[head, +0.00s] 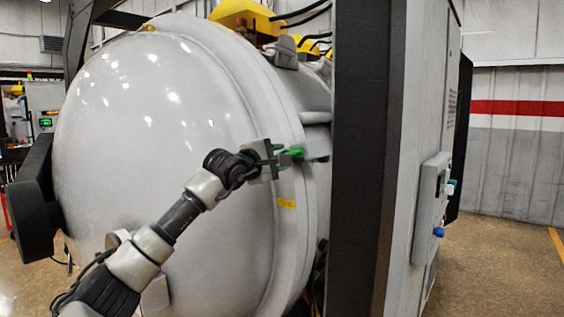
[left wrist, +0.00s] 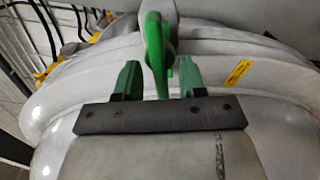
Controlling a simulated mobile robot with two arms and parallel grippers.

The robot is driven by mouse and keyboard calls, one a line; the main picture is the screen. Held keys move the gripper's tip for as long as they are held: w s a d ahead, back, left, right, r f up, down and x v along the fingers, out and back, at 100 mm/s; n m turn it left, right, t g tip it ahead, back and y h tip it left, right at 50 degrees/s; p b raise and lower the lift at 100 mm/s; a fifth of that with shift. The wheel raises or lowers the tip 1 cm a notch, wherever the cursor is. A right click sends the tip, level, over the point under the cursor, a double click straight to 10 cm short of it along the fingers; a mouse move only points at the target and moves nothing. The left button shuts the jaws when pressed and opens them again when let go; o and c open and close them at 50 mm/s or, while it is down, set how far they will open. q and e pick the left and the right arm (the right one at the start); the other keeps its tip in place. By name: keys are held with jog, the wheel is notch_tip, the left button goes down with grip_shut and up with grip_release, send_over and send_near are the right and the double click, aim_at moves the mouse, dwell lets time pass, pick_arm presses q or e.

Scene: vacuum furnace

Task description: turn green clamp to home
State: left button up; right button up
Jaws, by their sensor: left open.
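The green clamp (head: 294,153) sits on the rim flange of the furnace's large white domed door (head: 150,110). In the left wrist view the clamp (left wrist: 156,45) is a rounded green piece with an arm pointing toward my gripper. My left gripper (head: 279,155) is at the clamp. In the left wrist view its two green fingers (left wrist: 158,80) are apart, with the end of the clamp between them. I cannot tell whether either finger touches it. My right gripper is in neither view.
A dark vertical post (head: 362,150) and a grey control cabinet (head: 420,130) with a button box (head: 432,205) stand right of the door. A yellow label (head: 287,203) is on the rim below the clamp. Open floor (head: 510,260) lies at the right.

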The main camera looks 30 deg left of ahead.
pick_arm(q)
jog(key=s+b, duration=0.3)
jog(key=s, duration=0.6)
jog(key=shift+a, duration=0.35)
